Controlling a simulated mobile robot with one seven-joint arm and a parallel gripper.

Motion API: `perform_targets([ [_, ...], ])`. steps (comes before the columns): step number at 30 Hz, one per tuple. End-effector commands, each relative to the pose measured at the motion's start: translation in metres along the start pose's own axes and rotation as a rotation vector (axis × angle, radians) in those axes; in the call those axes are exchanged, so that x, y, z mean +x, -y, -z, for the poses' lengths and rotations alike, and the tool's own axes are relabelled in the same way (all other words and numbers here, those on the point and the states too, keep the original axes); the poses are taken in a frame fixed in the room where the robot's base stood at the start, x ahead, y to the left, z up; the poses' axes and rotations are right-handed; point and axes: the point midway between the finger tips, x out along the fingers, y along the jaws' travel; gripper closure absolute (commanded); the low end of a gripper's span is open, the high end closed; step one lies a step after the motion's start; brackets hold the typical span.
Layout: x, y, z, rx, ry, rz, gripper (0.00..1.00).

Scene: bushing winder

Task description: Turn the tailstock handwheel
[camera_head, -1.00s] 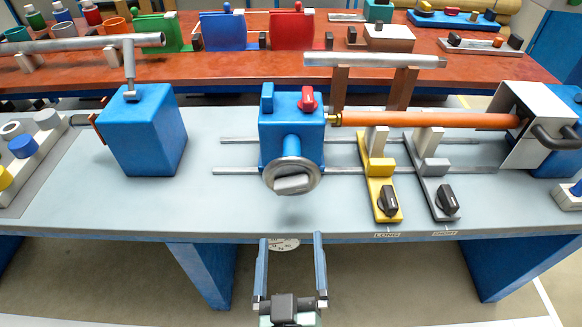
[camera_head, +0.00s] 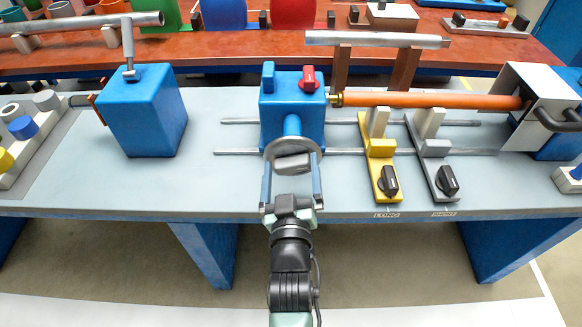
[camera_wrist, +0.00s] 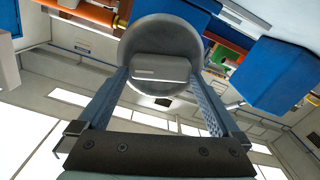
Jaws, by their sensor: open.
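The tailstock (camera_head: 292,105) is a blue block on two rails, with a blue lever and a red lever on top. Its handwheel (camera_head: 275,151) is a grey disc with a pale grip bar (camera_head: 293,163) across its front, facing me. My gripper (camera_head: 291,172) is open, with its two blue fingers on either side of the grip bar in the head view. In the wrist view the handwheel (camera_wrist: 160,38) and its grip bar (camera_wrist: 160,70) sit between the fingertips (camera_wrist: 163,78). I cannot tell whether the fingers touch the bar.
An orange rod (camera_head: 430,100) runs from the tailstock to the right-hand housing. Yellow (camera_head: 380,150) and grey (camera_head: 432,150) supports with black knobs stand right of the handwheel. A separate blue block (camera_head: 145,115) stands at left. The bench front (camera_head: 110,195) is clear.

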Motion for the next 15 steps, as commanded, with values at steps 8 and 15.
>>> perform_targets([
  [8, 0.0009, 0.0000, -0.0001, 0.000, 0.000, 0.000, 0.02],
  [15, 0.0007, 0.0000, -0.0002, 0.000, 0.000, 0.000, 0.45],
])
